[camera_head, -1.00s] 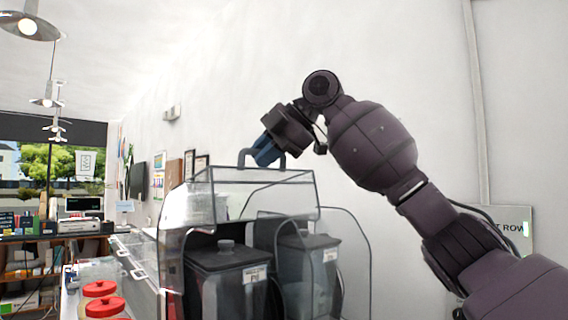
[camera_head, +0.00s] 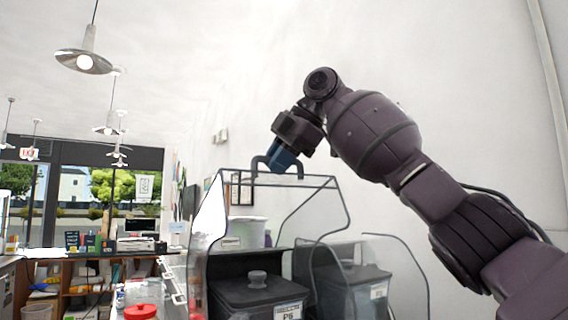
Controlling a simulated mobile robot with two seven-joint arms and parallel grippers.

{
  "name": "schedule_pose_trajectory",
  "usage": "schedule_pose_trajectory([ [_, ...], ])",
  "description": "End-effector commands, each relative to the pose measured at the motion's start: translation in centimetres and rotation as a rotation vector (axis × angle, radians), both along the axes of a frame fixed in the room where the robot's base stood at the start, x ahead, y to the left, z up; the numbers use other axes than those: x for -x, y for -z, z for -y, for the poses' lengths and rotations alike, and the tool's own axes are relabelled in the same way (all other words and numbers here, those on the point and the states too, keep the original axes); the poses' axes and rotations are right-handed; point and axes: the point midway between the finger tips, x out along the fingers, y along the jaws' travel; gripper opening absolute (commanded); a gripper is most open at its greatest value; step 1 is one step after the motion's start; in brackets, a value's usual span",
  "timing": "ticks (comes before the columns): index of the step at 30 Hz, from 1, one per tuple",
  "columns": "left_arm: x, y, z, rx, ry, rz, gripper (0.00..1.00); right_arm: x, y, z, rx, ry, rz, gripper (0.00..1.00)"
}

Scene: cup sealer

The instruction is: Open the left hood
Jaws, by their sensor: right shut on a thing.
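The left hood (camera_head: 235,182) is a clear cover with dark edges and a curved front, over a dark lidded container (camera_head: 257,292). Its dark arched handle (camera_head: 297,168) stands on the top edge. My right gripper (camera_head: 277,166), with blue fingers, comes down from above and is shut on this handle. The fingers hide part of the handle. The hood appears partly raised above the container. My left gripper is out of view.
A second clear hood (camera_head: 412,270) stands to the right over another dark container (camera_head: 372,290). A pale tub (camera_head: 246,230) shows behind the left hood. A red-lidded jar (camera_head: 141,311) stands at lower left. A white wall is behind.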

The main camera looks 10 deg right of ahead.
Motion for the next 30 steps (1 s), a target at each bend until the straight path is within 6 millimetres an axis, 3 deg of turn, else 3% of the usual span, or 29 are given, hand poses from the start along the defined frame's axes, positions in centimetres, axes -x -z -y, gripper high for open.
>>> schedule_pose_trajectory([
  [12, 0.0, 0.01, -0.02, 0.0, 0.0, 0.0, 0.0, 0.0, 0.04, -0.14, 0.003, -0.005, -0.003, 0.0],
  [13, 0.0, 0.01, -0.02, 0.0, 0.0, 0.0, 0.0, 0.0, 0.04, -0.14, 0.003, -0.005, -0.003, 0.16],
  [18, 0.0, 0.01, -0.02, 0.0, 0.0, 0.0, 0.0, -0.01, 0.05, -0.13, 0.002, -0.004, -0.003, 0.39],
  [30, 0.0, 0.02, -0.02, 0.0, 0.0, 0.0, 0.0, 0.27, -0.7, 0.37, 0.002, -0.001, -0.002, 0.39],
])
